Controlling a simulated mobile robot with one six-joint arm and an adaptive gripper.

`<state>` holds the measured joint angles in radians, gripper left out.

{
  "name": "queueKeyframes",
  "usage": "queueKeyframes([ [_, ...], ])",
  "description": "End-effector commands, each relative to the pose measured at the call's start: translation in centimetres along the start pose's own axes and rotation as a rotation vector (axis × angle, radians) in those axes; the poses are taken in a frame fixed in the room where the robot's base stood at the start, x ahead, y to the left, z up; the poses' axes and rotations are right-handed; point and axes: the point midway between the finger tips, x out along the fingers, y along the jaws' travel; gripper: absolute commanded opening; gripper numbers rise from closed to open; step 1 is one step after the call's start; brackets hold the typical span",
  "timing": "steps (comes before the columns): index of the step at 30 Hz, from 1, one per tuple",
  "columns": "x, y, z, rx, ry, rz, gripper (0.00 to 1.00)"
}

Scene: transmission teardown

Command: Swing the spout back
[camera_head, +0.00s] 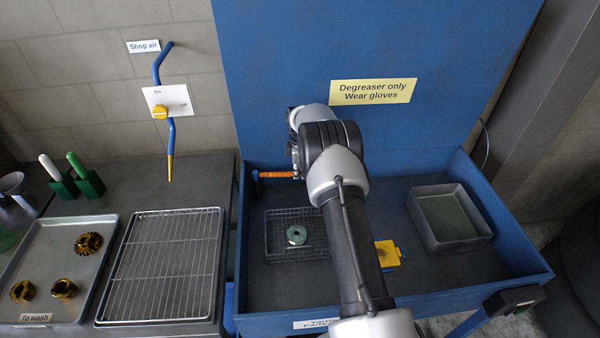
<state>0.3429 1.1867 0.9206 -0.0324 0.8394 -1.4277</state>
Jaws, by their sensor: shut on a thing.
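The spout (275,174) is an orange segmented tube with a blue end by the left wall of the blue wash basin (480,288). It points right, over the back of the wire basket, and its right end goes out of sight at my wrist. My gripper (296,168) is at that right end, shut on the spout. My wrist and forearm hide most of the fingers, so the exact grip is not clear.
A wire basket (277,243) in the basin holds a greenish ring part (297,235). A yellow block (387,254) and a grey tub of liquid (450,218) are to the right. A wire rack (163,264) and a tray of gears (75,289) lie left, outside the basin.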

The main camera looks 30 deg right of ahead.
Motion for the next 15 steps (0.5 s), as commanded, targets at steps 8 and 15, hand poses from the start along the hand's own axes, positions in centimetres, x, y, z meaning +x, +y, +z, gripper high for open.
queueKeyframes([
  [8, -0.02, 0.06, 0.00, -0.001, 0.000, 0.001, 0.00],
  [15, -0.03, 0.04, -0.01, -0.001, 0.000, 0.001, 0.27],
])
